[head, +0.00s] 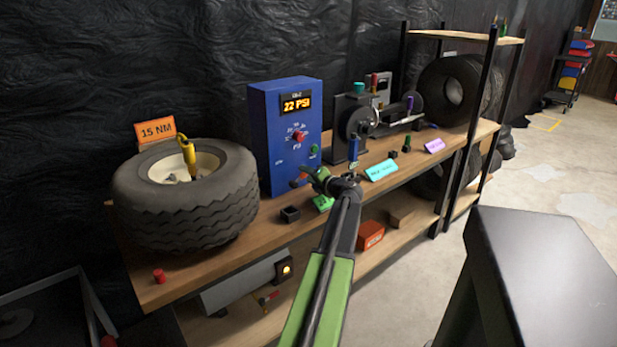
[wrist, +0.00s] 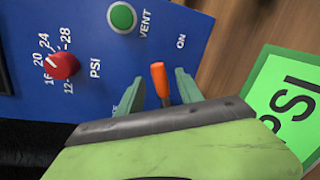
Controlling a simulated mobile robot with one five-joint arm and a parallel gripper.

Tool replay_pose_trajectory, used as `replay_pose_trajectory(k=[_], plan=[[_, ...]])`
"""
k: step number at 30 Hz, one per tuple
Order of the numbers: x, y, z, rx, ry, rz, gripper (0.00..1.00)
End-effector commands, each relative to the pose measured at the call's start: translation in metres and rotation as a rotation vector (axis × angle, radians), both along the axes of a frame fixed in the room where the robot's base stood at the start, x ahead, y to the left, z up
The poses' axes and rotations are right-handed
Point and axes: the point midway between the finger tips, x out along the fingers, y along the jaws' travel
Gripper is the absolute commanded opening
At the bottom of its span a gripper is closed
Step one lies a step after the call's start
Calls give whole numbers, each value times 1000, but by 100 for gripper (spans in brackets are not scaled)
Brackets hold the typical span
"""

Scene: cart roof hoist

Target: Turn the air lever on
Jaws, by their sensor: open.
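The blue air box (head: 283,125) stands on the bench with a lit 22 PSI display. Its orange-tipped air lever (head: 297,183) is low on the front, beside my gripper (head: 316,176). In the wrist view the orange lever (wrist: 159,80) appears between the two green fingers of my gripper (wrist: 161,92), with a gap on each side. The fingers are apart and hold nothing. The ON label lies beyond the lever tip, up and right; another label is partly hidden by a finger. The lever's base is hidden behind my gripper.
The red PSI knob (wrist: 62,65) and green VENT button (wrist: 122,17) are on the same panel. A green PSI card (wrist: 290,108) is close on the right. A tire (head: 190,205) lies left on the bench; a black machine (head: 352,120) stands right.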

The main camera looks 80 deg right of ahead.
Motion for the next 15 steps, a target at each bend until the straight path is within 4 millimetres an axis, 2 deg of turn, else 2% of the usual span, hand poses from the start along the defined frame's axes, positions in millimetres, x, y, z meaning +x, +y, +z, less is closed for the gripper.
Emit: replay_pose_trajectory(k=[5, 15], plan=[[-10, 10, 3, 0, 0, -1, 43], [-78, 71, 21, 0, -1, -3, 43]])
